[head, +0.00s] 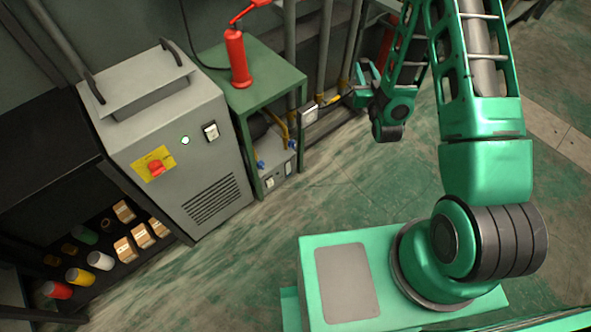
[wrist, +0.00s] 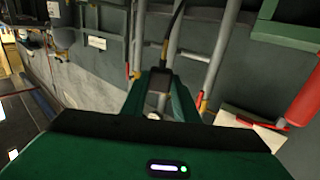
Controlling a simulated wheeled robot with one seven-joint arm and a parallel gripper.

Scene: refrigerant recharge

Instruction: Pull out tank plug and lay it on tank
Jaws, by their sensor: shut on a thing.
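A red tank (head: 237,58) with a red handle on top stands upright on a green stand (head: 262,88) in the head view. A dark cable runs from near the tank up the wall. My gripper (head: 362,84) is to the right of the stand, well apart from the tank. In the wrist view my gripper (wrist: 157,100) is shut on a dark plug (wrist: 158,90), with a black cable (wrist: 176,35) rising from it. The plug's far end is hard to make out. In the head view the fingers hide most of the plug.
A grey machine (head: 165,140) with a red button stands left of the stand. A shelf (head: 100,255) with rolls and boxes is at lower left. Pipes (head: 322,50) run up the wall behind my gripper. The middle floor is clear.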

